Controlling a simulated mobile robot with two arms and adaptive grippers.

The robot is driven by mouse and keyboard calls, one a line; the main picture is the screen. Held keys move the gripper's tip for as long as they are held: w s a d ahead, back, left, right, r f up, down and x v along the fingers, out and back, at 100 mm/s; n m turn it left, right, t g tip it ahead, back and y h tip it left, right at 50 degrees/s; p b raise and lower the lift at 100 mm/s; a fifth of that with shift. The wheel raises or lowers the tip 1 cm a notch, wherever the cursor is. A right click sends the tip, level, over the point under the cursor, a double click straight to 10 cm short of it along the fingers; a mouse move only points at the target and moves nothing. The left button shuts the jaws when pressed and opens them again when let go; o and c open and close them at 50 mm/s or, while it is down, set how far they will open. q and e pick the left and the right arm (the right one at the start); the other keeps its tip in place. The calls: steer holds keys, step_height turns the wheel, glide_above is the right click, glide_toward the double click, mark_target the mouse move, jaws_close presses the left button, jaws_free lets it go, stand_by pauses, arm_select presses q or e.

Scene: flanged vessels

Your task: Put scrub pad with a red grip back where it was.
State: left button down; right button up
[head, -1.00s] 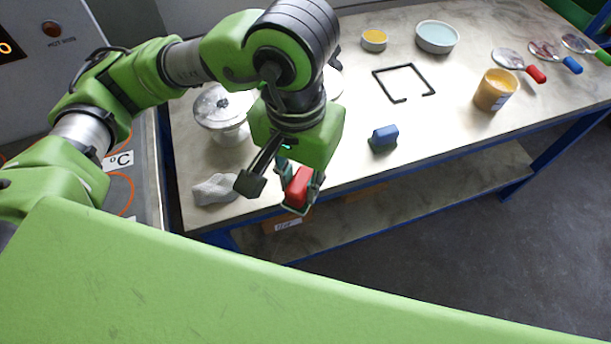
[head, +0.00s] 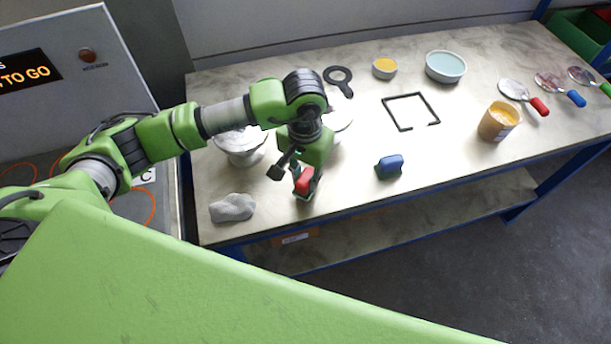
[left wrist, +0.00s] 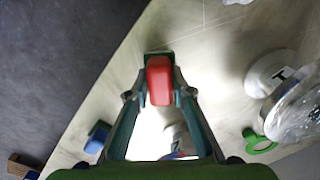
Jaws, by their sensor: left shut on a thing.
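The scrub pad with a red grip (head: 304,181) is held between the fingers of my left gripper (head: 305,188). It is over the front part of the table, left of a scrub pad with a blue grip (head: 389,167). I cannot tell whether its underside touches the table. In the left wrist view the red grip (left wrist: 159,82) sits between the fingertips (left wrist: 160,90), with a dark green edge of the pad showing beyond it. The blue-grip pad (left wrist: 98,137) is at the lower left there. My right gripper is not in view.
A grey crumpled cloth (head: 232,207) lies left of my gripper. Flanged white vessels (head: 241,146) stand behind it, partly hidden by my arm. Bare tabletop surrounds the blue-grip pad.

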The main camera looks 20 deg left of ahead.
arm_select(q)
steer(key=shift+f, duration=0.7)
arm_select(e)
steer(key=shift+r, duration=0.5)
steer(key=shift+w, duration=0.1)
arm_select(q)
steer(key=shift+f, duration=0.15)
steer(key=c, duration=1.8)
jaws_free()
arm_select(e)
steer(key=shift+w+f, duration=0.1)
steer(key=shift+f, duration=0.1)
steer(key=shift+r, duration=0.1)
